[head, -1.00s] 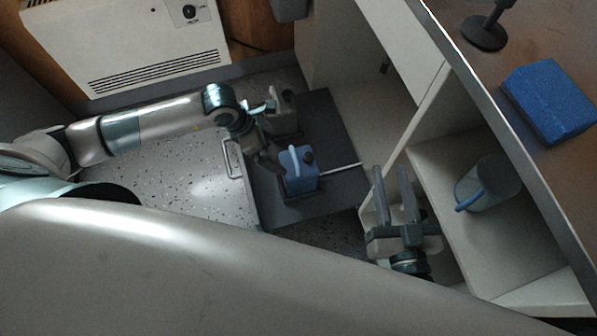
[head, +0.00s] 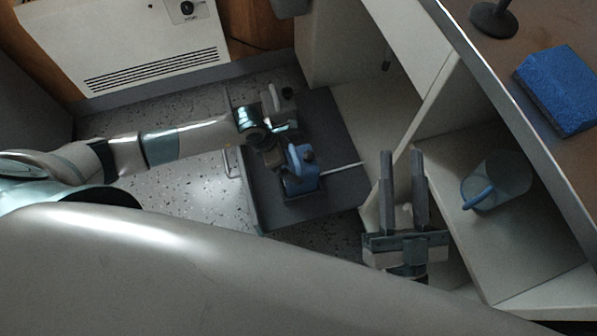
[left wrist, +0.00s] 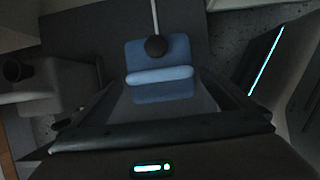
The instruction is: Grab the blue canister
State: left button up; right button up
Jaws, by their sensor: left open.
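The blue canister (head: 306,178), with a light blue handle and a dark round cap, stands upright on a dark pulled-out shelf (head: 335,135). It also shows in the left wrist view (left wrist: 158,55), ahead between my fingers. My left gripper (head: 284,167) is open, close to the canister's left side, and hides part of it in the head view. I cannot tell whether the fingers touch it. My right gripper (head: 402,153) is open and empty, to the right of the canister in front of the cabinet.
A grey canister with a dark cap (head: 281,98) stands just behind my left gripper; it also shows in the left wrist view (left wrist: 50,85). A clear jug with a blue handle (head: 503,180) stands in the cabinet at right. A blue block (head: 560,90) lies on the counter (head: 540,35).

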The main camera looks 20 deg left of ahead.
aim_at(301, 159)
pick_arm(q)
jog(key=shift+f, duration=0.1)
pick_arm(e)
jog(key=shift+r, duration=0.1)
pick_arm(q)
jog(key=shift+w+d+f, duration=0.2)
jog(key=shift+d+f, duration=0.1)
jog(key=shift+f, duration=0.15)
jog(key=x, duration=0.1)
jog(key=b+x, duration=0.1)
jog(key=x, duration=0.1)
jog(key=shift+w+d, duration=0.1)
jog(key=shift+d, duration=0.2)
jog(key=shift+w+d+f+b, duration=0.15)
jog(key=shift+f+b, duration=0.2)
pick_arm(e)
jog(key=r+t, duration=0.1)
jog(key=d+r+t, duration=0.1)
jog(key=r+t, duration=0.1)
jog(key=r, duration=0.1)
jog(key=shift+s+d+y, duration=0.3)
jog(key=shift+s, duration=0.05)
pick_arm(q)
jog(key=c, duration=1.5)
jog(key=shift+r, duration=0.1)
